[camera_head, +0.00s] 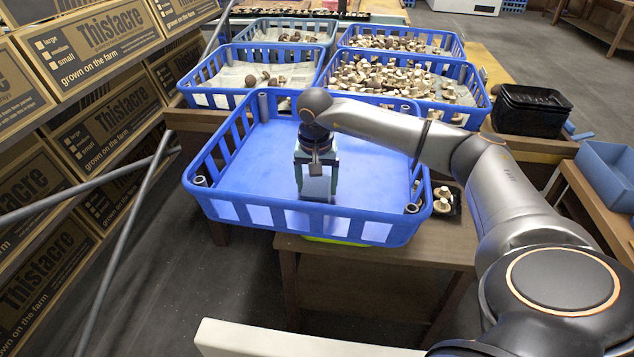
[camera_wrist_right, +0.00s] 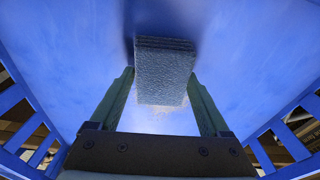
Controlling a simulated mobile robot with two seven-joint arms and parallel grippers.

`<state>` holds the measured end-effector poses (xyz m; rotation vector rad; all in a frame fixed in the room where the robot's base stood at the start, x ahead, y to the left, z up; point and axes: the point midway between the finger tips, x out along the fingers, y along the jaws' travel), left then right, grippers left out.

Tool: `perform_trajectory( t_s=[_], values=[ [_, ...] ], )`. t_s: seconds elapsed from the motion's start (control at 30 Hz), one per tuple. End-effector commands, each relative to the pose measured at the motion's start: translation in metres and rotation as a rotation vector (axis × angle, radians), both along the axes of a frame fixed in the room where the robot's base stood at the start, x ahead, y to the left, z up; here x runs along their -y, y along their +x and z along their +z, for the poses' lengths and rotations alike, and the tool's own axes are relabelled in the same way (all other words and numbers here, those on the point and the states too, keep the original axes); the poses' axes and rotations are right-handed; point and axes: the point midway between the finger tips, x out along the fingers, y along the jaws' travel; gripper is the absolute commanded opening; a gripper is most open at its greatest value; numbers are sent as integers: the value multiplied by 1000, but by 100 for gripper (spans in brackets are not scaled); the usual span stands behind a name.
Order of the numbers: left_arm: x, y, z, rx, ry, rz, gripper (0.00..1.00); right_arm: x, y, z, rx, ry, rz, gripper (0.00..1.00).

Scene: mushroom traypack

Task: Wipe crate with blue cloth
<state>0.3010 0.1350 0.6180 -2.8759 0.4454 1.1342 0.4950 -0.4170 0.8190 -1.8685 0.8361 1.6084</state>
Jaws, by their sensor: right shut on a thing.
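The blue crate (camera_head: 250,170) stands empty of mushrooms on a brown table in the head view. Its flat blue floor (camera_wrist_right: 60,50) fills most of the right wrist view, with a pale patch near the gripper. My right gripper (camera_head: 317,190) reaches down inside the crate near its middle. It is shut on the folded blue cloth (camera_wrist_right: 165,72), which shows as a thick textured block between the fingers in the right wrist view. The cloth is at or close to the crate floor; I cannot tell if it touches. My left gripper is not in view.
Several blue crates with mushrooms (camera_head: 375,80) stand behind. A stack of black trays (camera_head: 530,110) and a blue bin (camera_head: 608,172) are at the right. A few mushrooms (camera_head: 443,200) lie beside the crate. Cardboard boxes (camera_head: 95,45) line the left.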

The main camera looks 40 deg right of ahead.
Motion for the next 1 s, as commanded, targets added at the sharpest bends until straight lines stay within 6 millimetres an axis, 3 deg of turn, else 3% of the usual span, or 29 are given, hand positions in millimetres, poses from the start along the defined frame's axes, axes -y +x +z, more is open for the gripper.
perform_trajectory(
  t_s=[0.3, 1.0],
  values=[
    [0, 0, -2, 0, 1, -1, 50, 1, 1, -4, 0, 0, -1, 36],
    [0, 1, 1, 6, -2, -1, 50, 36, 29, -2, 1, -1, -2, 36]
  ],
)
